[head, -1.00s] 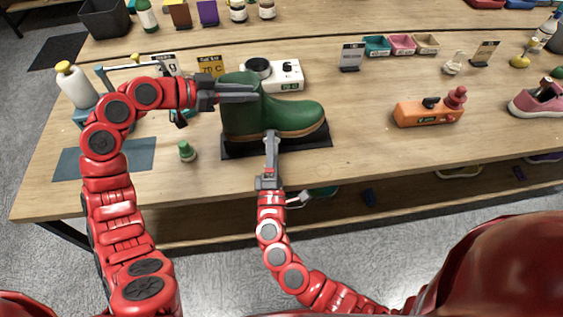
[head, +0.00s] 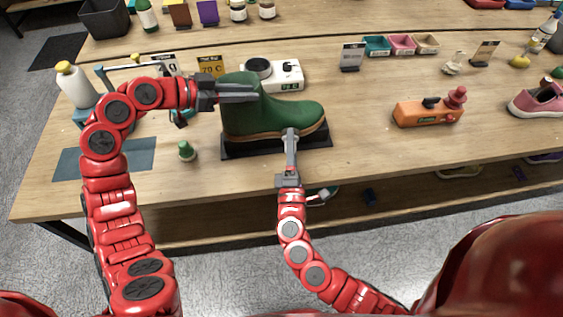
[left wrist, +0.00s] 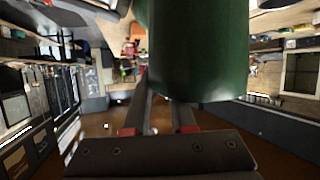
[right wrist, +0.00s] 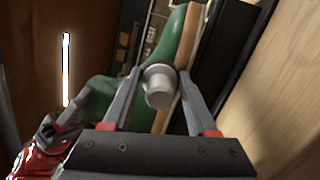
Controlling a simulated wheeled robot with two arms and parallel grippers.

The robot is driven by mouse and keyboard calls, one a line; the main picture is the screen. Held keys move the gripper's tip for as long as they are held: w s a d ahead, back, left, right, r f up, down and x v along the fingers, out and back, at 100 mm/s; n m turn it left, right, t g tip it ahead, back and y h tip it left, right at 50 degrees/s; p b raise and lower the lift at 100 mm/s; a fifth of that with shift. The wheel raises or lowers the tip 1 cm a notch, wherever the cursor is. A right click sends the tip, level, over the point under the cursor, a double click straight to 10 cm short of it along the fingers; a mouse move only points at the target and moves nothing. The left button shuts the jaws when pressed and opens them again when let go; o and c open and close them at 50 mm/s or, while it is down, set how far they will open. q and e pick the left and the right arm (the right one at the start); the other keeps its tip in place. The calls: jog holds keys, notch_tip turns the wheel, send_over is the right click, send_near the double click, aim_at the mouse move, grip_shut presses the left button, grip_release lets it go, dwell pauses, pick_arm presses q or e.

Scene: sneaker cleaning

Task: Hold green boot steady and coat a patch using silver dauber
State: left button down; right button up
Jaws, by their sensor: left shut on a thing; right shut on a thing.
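The green boot (head: 268,112) stands upright on a black stand (head: 262,147), its toe to the right. My left gripper (head: 255,92) is shut on the top of the boot's shaft; the shaft also shows large in the left wrist view (left wrist: 205,50). My right gripper (head: 291,135) is at the front side of the boot, low near the sole. In the right wrist view it is shut on the silver dauber (right wrist: 158,87), a short cylinder between the fingers. The dauber's far end points at the boot (right wrist: 180,35); whether it touches is hidden.
A small green bottle (head: 186,151) stands left of the stand. A white scale-like device (head: 286,76) is behind the boot. An orange device (head: 429,111) and a pink shoe (head: 540,101) are to the right. The table between boot and orange device is clear.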

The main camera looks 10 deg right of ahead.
jog(key=shift+s+d, duration=0.1)
jog(key=shift+d, duration=1.3)
jog(key=shift+d, duration=0.1)
jog(key=shift+w+d, duration=0.2)
jog(key=shift+d, duration=1.6)
jog(key=shift+w, duration=0.3)
jog(key=shift+s+a, duration=0.2)
jog(key=shift+a, duration=3.7)
